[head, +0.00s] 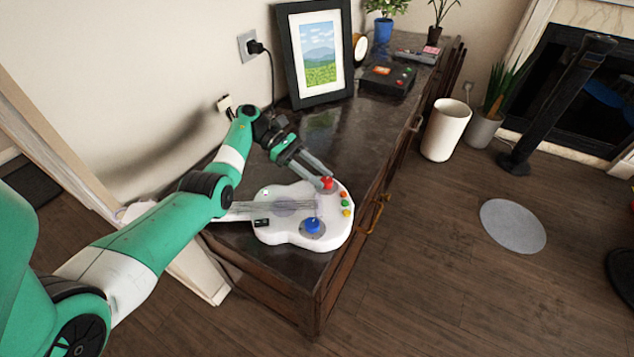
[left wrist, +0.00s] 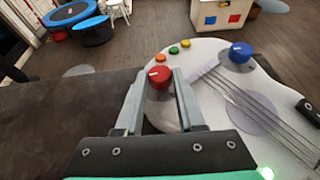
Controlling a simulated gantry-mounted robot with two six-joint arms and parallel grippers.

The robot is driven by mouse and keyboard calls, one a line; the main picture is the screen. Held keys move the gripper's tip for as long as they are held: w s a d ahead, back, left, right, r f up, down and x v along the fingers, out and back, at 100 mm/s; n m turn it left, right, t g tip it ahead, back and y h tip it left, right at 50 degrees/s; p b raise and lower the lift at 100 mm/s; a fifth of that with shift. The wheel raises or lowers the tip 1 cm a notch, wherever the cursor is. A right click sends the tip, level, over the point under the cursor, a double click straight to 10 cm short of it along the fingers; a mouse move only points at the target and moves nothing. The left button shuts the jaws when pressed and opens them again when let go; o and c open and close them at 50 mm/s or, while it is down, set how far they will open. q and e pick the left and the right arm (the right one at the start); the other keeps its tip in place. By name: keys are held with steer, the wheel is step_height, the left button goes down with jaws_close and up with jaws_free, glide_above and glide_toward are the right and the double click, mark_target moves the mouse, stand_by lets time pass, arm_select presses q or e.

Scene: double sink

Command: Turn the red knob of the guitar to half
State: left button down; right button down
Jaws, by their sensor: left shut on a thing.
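The white toy guitar (head: 275,233) lies flat on the dark cabinet top, its body near the front right edge. The red knob (head: 327,182) stands on the guitar's upper right part; in the left wrist view the red knob (left wrist: 159,77) shows a pale mark on its top. My left gripper (head: 325,178) reaches down to the knob. In the left wrist view its two fingers (left wrist: 158,82) stand on either side of the knob, shut on it. The blue knob (head: 313,226) sits lower on the guitar. My right gripper is not in view.
Several small coloured buttons (head: 345,203) sit beside the red knob. A framed picture (head: 319,52), a black box with buttons (head: 387,79) and plants stand farther back on the cabinet (head: 345,135). The cabinet top between guitar and frame is clear.

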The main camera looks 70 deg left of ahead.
arm_select(q)
steer(key=shift+w+f+m+g+b, duration=0.1)
steer(key=shift+f+m+g+b, duration=0.1)
steer(key=shift+m+g+b, duration=0.25)
steer(key=shift+h, duration=0.3)
steer(key=c, duration=0.5)
jaws_free()
steer(key=shift+r, duration=0.1)
steer(key=shift+r, duration=0.1)
